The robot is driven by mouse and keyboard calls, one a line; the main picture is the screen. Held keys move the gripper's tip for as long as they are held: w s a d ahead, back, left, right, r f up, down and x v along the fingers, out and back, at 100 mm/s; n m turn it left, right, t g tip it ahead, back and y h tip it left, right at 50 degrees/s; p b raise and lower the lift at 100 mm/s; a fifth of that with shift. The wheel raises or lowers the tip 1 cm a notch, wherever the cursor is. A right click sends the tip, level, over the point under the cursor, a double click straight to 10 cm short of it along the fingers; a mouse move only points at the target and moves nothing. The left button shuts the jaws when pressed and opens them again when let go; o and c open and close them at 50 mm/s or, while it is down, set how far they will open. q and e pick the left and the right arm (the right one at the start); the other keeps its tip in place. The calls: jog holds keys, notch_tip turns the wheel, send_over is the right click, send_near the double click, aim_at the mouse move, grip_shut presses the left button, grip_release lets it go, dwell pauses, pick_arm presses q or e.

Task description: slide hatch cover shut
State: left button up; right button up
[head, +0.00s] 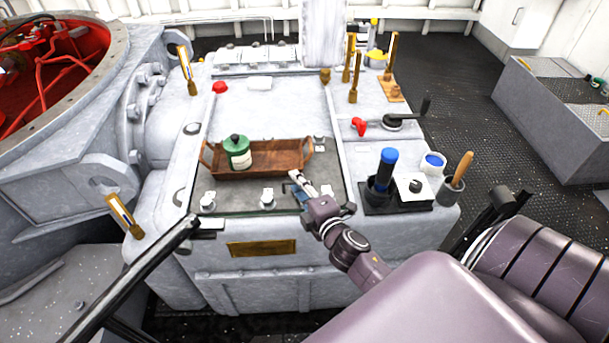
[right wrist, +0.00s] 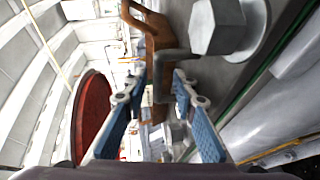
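A light grey flat panel (head: 270,112) lies between two rails on top of the console in the head view. I cannot tell for certain whether it is the hatch cover. In front of it lies a darker area with bolt heads (head: 267,197). My right gripper (head: 297,183) is over the right front of this area, beside the brown tray. In the right wrist view its blue-padded fingers (right wrist: 164,88) are apart, with a bent grey bar (right wrist: 166,62) between or just beyond their tips. Contact is unclear. My left gripper is not in view.
A brown tray (head: 285,161) holds a green-and-white canister (head: 238,153). A blue-handled tool (head: 386,170), a cup (head: 432,164) and a wooden-handled item (head: 460,172) stand at right. Open floor lies farther right.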

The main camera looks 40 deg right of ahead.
jog(key=v, duration=1.1)
jog(key=shift+s, duration=0.4)
jog(key=shift+r, duration=0.1)
